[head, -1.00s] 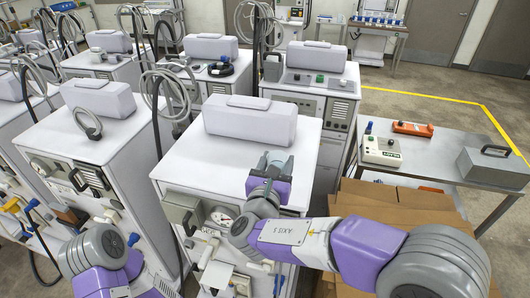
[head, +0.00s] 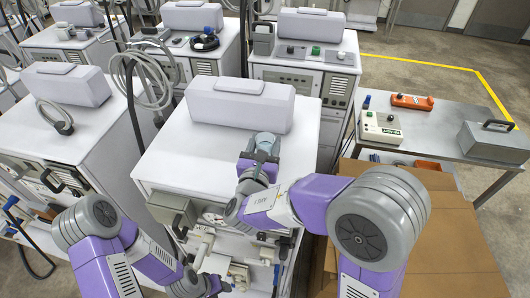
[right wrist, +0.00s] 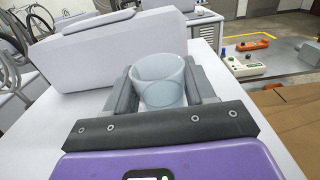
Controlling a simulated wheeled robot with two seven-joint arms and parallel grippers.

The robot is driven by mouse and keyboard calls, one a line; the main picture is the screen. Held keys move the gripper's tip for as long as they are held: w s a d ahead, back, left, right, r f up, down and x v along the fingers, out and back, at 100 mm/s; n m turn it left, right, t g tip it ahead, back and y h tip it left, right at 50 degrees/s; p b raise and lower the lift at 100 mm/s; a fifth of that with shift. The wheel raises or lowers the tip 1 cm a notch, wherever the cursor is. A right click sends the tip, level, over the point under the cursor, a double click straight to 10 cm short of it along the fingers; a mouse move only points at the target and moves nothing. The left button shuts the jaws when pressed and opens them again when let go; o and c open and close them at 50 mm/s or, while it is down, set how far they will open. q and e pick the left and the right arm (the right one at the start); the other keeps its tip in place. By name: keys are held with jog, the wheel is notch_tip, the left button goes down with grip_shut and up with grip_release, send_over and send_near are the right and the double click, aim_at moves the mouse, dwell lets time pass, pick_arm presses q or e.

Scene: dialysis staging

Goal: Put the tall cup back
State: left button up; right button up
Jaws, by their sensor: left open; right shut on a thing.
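The tall cup (right wrist: 160,85) is a translucent pale blue-grey cup, upright in the right wrist view. My right gripper (right wrist: 163,88) is shut on it, with one grey finger on each side. In the head view the cup (head: 265,141) and the right gripper (head: 261,157) are over the front part of the white top of the middle machine (head: 170,160). I cannot tell whether the cup's base touches that top; the gripper hides it. My left gripper (head: 216,286) is low at the bottom edge, in front of the machine, open and apart from the cup.
A long grey block (head: 240,106) lies on the machine top behind the cup. Free white surface lies left of the cup. At right, a metal table (head: 435,150) holds a pale control box (head: 382,128), an orange device (head: 412,101) and a grey case (head: 495,142). Cardboard boxes (head: 440,230) stand below.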

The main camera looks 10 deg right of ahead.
notch_tip(320, 180, down, 3)
jog(key=shift+w+f, duration=0.1)
jog(key=shift+f, duration=0.05)
jog(key=shift+f+b, duration=0.15)
jog(key=shift+b, duration=0.2)
jog(key=o, duration=1.2)
